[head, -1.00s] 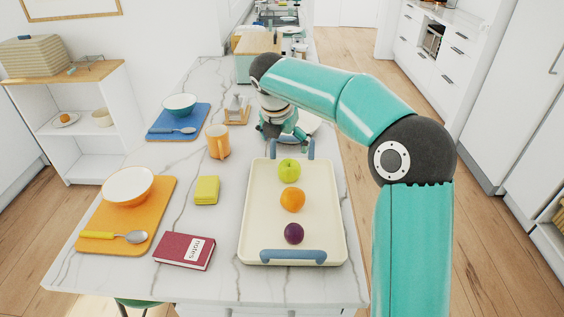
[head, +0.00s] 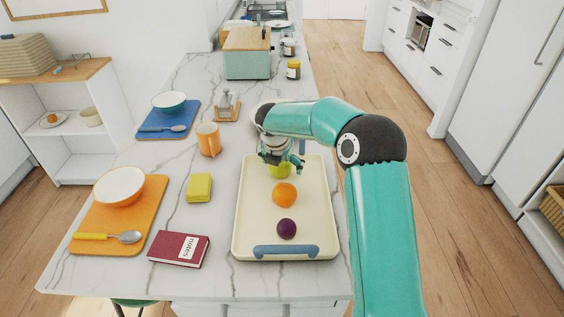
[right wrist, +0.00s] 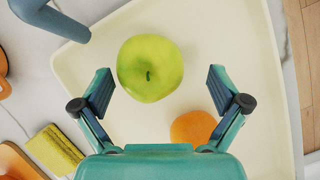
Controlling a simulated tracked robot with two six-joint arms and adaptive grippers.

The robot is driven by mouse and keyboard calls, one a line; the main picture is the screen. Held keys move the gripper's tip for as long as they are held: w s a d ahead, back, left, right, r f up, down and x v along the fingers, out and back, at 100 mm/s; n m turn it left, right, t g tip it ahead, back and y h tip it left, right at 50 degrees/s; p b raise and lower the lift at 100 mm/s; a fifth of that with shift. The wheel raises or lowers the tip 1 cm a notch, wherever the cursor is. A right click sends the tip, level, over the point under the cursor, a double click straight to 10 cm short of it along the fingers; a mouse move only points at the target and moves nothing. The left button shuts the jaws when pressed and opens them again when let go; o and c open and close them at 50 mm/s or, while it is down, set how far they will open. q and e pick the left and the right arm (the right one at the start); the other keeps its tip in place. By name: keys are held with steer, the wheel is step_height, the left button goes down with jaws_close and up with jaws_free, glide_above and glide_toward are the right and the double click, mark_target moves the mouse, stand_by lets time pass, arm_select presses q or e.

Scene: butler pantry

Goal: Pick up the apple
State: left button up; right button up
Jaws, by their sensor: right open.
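A green apple (head: 279,172) lies at the far end of a cream tray (head: 310,222). My right gripper (head: 284,162) is just above the apple and hides part of it in the head view. In the right wrist view the apple (right wrist: 150,68) shows whole, with its stem up, between and slightly beyond the two spread fingertips (right wrist: 159,82). Neither finger visibly touches it. The gripper is open and empty. My left gripper is in neither view.
An orange (head: 284,195) and a dark plum (head: 287,229) lie in line nearer on the tray. A blue tray handle (head: 286,251) is at the near end. Left of the tray are a yellow sponge (head: 199,187), a red notebook (head: 178,249) and an orange mug (head: 208,139).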

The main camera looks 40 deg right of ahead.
steer(key=shift+x, duration=0.8)
steer(key=c, duration=1.4)
steer(key=shift+o, duration=0.2)
steer(key=shift+r, duration=0.2)
